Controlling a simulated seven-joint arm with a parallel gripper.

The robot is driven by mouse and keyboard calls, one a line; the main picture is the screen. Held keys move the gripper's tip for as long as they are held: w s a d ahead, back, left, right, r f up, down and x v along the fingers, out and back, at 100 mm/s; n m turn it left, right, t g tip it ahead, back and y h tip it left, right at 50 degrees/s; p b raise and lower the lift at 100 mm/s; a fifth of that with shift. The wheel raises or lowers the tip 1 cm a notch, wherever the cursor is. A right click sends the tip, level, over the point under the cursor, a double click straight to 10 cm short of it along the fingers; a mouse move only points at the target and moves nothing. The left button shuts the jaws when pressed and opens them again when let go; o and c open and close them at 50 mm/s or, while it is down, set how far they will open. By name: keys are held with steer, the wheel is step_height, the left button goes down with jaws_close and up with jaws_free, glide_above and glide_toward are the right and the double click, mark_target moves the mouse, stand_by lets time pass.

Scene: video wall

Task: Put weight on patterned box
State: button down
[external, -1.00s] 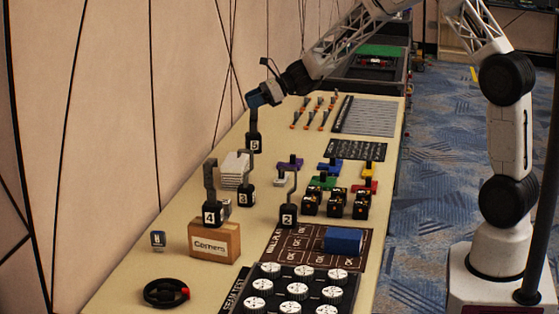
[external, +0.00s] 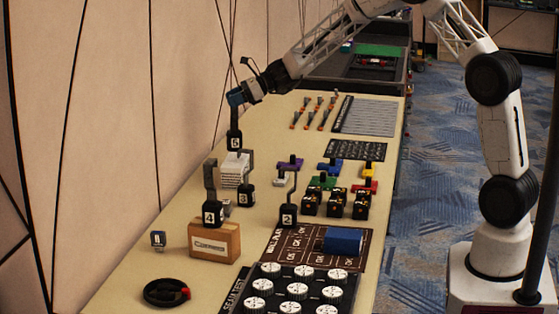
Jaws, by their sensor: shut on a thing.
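My gripper (external: 236,98) is shut on the hook stem of a black weight marked 5 (external: 234,141). The weight hangs upright below it, overlapping the top of a white box or stack with line-like markings (external: 233,179) in the picture; whether they touch I cannot tell. Another black weight (external: 246,195) stands just in front of the white stack. A weight marked 2 (external: 287,213) stands farther right. I cannot tell for certain which box is the patterned one.
The long beige table (external: 185,215) runs along a panelled wall. Several black blocks (external: 337,203), coloured pieces, a brown mat with a blue block (external: 343,240), and a panel of white knobs (external: 298,287) fill the right side. A black coil (external: 165,292) lies at front left.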

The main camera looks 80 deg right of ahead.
mark_target(235, 108)
steer(key=shift+f, duration=1.75)
steer(key=shift+c, duration=2.4)
jaws_free()
steer(key=shift+f, duration=0.1)
steer(key=shift+s+r, duration=0.1)
steer(key=shift+r, duration=0.1)
steer(key=v, duration=1.1)
steer(key=shift+s+d, duration=0.25)
steer(key=shift+s, duration=0.05)
steer(key=shift+r, duration=0.15)
